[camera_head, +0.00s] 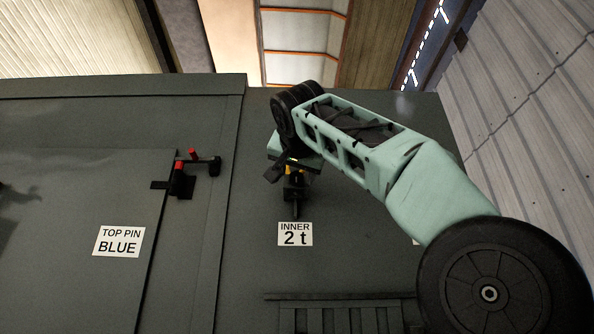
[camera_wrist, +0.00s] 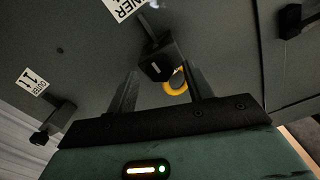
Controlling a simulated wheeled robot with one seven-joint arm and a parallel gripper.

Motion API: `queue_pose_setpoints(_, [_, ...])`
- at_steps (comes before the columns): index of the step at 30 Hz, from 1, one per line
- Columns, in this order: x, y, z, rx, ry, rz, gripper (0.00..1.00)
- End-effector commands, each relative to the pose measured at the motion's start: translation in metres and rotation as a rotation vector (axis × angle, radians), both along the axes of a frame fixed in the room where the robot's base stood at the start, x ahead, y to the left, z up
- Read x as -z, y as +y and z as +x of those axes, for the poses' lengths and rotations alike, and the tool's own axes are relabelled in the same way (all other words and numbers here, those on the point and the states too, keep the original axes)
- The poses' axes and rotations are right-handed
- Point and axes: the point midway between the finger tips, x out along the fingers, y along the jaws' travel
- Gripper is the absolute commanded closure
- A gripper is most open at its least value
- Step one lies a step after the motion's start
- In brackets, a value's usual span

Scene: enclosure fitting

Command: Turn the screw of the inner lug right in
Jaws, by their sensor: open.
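The inner lug is a black block on the dark grey wall, above the white label "INNER 2 t" (camera_head: 295,234) in the head view. In the wrist view the lug (camera_wrist: 157,62) lies just beyond my fingertips, with a yellow ring (camera_wrist: 176,82) beside it. My gripper (camera_wrist: 160,73) is open, its two dark fingers on either side of the lug's near end in the picture. Contact cannot be told. In the head view my gripper (camera_head: 284,171) partly hides the lug (camera_head: 295,193). The screw's thread and its depth are not clear.
A door panel with the label "TOP PIN BLUE" (camera_head: 119,241) and a red-and-black latch (camera_head: 185,172) is at left. A second black fitting (camera_wrist: 47,134) stands near the label "OUTER 11" (camera_wrist: 31,81). A slatted vent (camera_head: 350,310) lies below the inner label.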

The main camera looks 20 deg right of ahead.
Motion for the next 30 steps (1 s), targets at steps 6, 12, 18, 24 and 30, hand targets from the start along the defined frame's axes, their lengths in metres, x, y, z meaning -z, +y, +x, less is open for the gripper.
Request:
queue_pose_setpoints(6, [0.003, 0.009, -0.024, -0.005, -0.001, 0.001, 0.49])
queue_pose_setpoints(12, [0.003, 0.024, -0.068, -0.008, -0.002, 0.000, 0.49])
queue_pose_setpoints(18, [0.002, 0.037, -0.109, -0.007, -0.002, 0.002, 0.49])
queue_pose_setpoints(24, [0.001, 0.048, -0.143, -0.005, 0.000, 0.001, 0.49])
queue_pose_setpoints(30, [0.001, 0.053, -0.161, -0.002, 0.000, 0.001, 0.49])
